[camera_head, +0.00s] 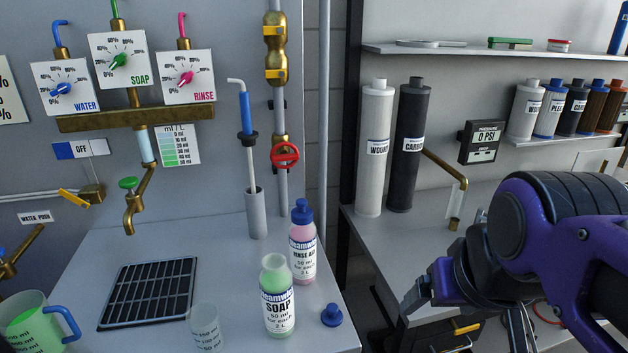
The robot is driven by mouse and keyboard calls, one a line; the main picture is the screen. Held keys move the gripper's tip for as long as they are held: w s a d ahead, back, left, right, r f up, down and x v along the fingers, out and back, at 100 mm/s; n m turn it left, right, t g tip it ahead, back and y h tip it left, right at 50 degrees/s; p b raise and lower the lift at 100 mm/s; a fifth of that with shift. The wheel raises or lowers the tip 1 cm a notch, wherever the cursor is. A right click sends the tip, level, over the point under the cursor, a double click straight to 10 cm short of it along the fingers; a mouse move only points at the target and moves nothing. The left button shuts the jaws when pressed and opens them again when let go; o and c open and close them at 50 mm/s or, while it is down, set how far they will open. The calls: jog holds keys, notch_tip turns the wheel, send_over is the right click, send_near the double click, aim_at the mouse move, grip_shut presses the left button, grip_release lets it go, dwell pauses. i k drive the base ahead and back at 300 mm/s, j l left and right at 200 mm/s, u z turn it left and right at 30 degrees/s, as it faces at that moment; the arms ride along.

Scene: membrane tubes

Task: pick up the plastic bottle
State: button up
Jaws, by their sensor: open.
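Two plastic bottles stand near the right edge of the grey counter (130,243). The SOAP bottle (277,300) is upright, uncapped and holds green liquid. Just behind it and to its right, the RINSE AID bottle (303,250) is upright, pink, with a blue cap on; its lower left is partly hidden by the SOAP bottle. A loose blue cap (332,315) lies on the counter right of the SOAP bottle. My gripper (418,292) is open, to the right of both bottles and apart from them, with nothing seen in it.
A clear measuring cup (206,328) stands left of the SOAP bottle. A drain grate (148,293) and a jug of green liquid (32,322) are farther left. A grey tube holder (255,213) stands behind the bottles. A second counter (410,240) carries two tall filters (375,150).

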aim_at(276, 285)
jog(key=k+j+u, duration=0.1)
jog(key=j+u, duration=0.15)
jog(key=u, duration=0.25)
jog(key=j+u, duration=0.3)
jog(key=u, duration=0.2)
jog(key=z, duration=0.45)
